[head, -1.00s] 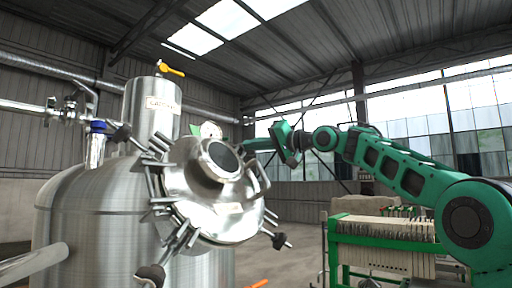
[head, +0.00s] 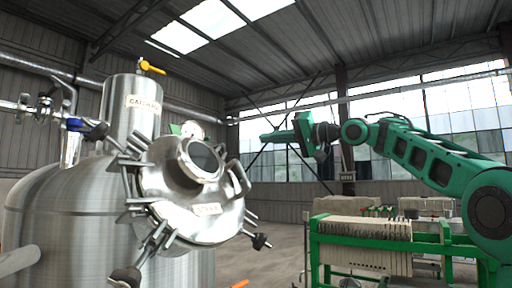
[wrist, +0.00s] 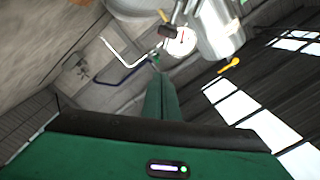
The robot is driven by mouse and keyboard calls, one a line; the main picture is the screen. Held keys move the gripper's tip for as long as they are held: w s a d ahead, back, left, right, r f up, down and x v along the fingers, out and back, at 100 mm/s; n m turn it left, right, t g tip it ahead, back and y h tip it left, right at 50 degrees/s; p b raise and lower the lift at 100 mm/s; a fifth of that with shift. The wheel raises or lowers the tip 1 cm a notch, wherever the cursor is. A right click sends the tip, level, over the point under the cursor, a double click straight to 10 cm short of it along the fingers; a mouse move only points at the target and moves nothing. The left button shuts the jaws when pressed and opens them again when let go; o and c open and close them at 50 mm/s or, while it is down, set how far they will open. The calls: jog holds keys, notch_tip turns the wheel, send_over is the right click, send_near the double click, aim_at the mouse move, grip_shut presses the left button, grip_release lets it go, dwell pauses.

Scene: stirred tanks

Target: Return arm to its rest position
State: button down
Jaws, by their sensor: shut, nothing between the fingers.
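My gripper (head: 264,137) is at the end of my green arm, pointing left in the head view, with its fingers together and nothing in them. In the wrist view the green fingers (wrist: 160,75) also lie close together. The gripper appears in the air to the right of the steel tank (head: 80,220) and its round lid (head: 195,190). In the picture a gap separates the fingertips from the lid. My arm is raised, with the elbow stretched to the right.
A pressure gauge (head: 191,130) and a labelled cylinder (head: 133,110) with a yellow-handled valve (head: 151,67) top the tank. Clamps ring the lid. A green-framed plate stack (head: 365,240) stands below my arm. The air around the gripper looks free.

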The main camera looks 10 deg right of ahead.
jog(key=shift+v, duration=0.85)
jog(key=shift+w+d+r, duration=0.1)
jog(key=shift+w, duration=0.05)
jog(key=w+d+f+m+h, duration=0.15)
jog(key=d+f+h, duration=0.25)
jog(key=f, duration=0.6)
jog(key=d+f+m+h, duration=0.2)
jog(key=d+f+h, duration=0.25)
jog(key=f, duration=0.45)
jog(key=s+d+f+m+g+h, duration=0.1)
jog(key=s+d+f+h, duration=0.1)
jog(key=s+d+f, duration=0.5)
jog(key=s+d+f+m+g+h, duration=0.1)
jog(key=s+d+f+g+h, duration=0.2)
jog(key=f, duration=0.6)
jog(key=s+d+f+g, duration=0.2)
jog(key=s+f, duration=0.6)
jog(key=s, duration=0.4)
jog(key=s+d+f+m+g, duration=0.1)
jog(key=s+d+f+g, duration=0.2)
jog(key=s+f, duration=0.6)
jog(key=s+d+f+m+g, duration=0.1)
jog(key=s+f, duration=0.7)
jog(key=s, duration=0.9)
jog(key=shift+d+f+g+h, duration=0.2)
jog(key=shift+d+g+h, duration=0.15)
jog(key=shift+d+g, duration=0.65)
